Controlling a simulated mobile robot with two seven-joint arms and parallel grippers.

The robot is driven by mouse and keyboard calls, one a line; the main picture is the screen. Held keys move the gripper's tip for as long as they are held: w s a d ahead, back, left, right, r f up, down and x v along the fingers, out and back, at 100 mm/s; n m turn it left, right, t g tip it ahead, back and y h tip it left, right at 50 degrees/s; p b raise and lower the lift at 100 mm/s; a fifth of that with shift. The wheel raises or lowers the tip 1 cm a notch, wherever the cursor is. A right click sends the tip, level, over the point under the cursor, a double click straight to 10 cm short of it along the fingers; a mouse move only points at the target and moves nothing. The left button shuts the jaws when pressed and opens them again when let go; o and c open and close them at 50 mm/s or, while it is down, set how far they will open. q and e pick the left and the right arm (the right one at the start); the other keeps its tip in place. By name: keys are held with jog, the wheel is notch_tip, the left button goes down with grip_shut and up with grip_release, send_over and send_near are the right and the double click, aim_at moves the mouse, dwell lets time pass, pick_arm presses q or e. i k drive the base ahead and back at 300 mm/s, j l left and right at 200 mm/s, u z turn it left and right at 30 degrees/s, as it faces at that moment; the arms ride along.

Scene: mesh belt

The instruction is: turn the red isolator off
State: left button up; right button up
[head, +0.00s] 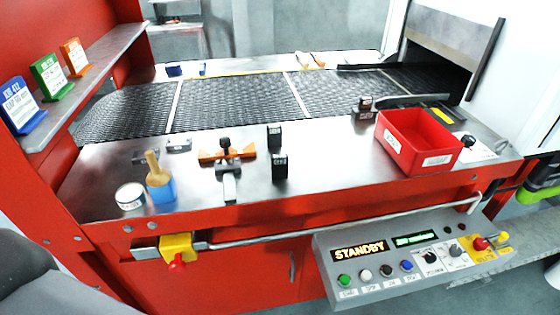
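A yellow box (178,246) with a red knob (177,262) at its lower end is mounted on the red front face, left of centre. The grey control panel (330,285) at the lower right has a red knob (481,243) on a yellow plate near its right end. No label readable here tells which red control is the isolator, and I cannot tell the setting of either. The panel's amber display (359,253) reads STANDBY. Neither of my grippers shows in the head view.
A steel rail (330,236) runs along the front face above the panel. On the steel ledge stand a red bin (418,142), a blue pot (161,191), a white round tin (130,196) and an orange-and-black tool (227,152). The black mesh belt (240,103) lies behind.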

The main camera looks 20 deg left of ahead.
aim_at(480, 244)
jog(key=i+l+z, duration=0.15)
jog(key=l, duration=0.4)
jog(key=i+l+z, duration=0.1)
jog(key=i+l, duration=0.15)
jog(key=l, duration=0.25)
jog(key=i+l+z, duration=0.15)
jog(key=l, duration=0.3)
jog(key=i+l+z, duration=0.1)
jog(key=i+l, duration=0.25)
jog(key=i+l+z, duration=0.15)
jog(key=l, duration=0.4)
jog(key=i, duration=0.1)
